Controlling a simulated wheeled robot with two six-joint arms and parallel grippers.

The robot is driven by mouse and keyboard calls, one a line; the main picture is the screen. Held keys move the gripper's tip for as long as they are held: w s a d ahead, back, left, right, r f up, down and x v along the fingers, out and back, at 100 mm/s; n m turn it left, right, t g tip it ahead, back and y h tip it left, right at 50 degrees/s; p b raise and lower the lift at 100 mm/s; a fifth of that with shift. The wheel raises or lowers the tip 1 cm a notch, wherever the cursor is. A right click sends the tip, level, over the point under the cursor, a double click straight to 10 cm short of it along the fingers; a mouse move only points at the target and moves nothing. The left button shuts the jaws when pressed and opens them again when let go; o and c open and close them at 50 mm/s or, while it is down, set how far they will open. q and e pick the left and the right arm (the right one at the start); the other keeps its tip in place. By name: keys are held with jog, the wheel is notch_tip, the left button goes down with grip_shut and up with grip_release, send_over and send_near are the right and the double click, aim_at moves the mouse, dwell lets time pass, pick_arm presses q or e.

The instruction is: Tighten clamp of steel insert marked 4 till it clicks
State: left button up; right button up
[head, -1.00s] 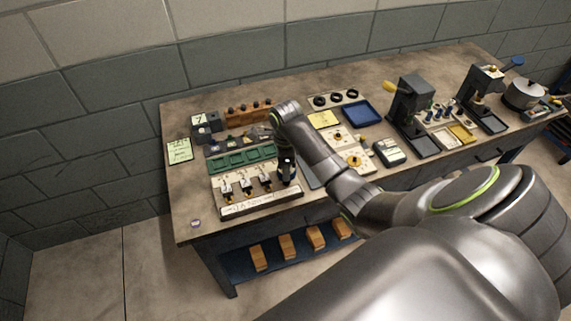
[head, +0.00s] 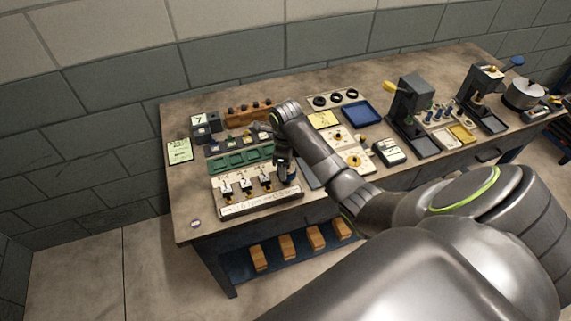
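A pale clamp block (head: 232,210) with a row of small black-and-white clamped inserts stands at the front left of the bench. Three inserts show clearly: a left one (head: 226,188), a middle one (head: 246,185) and a right one (head: 265,181); their marks are too small to read surely. My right gripper (head: 288,180) points down over the block's right end and hides what stands there, so I cannot see an insert marked 4. Its fingers are too small and dark to tell open from shut, or whether they touch anything. My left gripper is not in view.
A green tray (head: 227,163) lies behind the block. A dark box with a 7 card (head: 199,121) and a wooden rack (head: 248,114) stand further back. A blue tray (head: 361,112) and a black press (head: 408,105) are to the right. The bench's front left corner is mostly clear.

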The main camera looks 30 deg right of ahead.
jog(key=shift+s+f, duration=0.2)
jog(key=shift+f, duration=0.15)
jog(key=shift+m, duration=1.4)
jog(key=shift+a+n, duration=0.1)
jog(key=shift+n, duration=0.5)
jog(key=shift+r, duration=0.15)
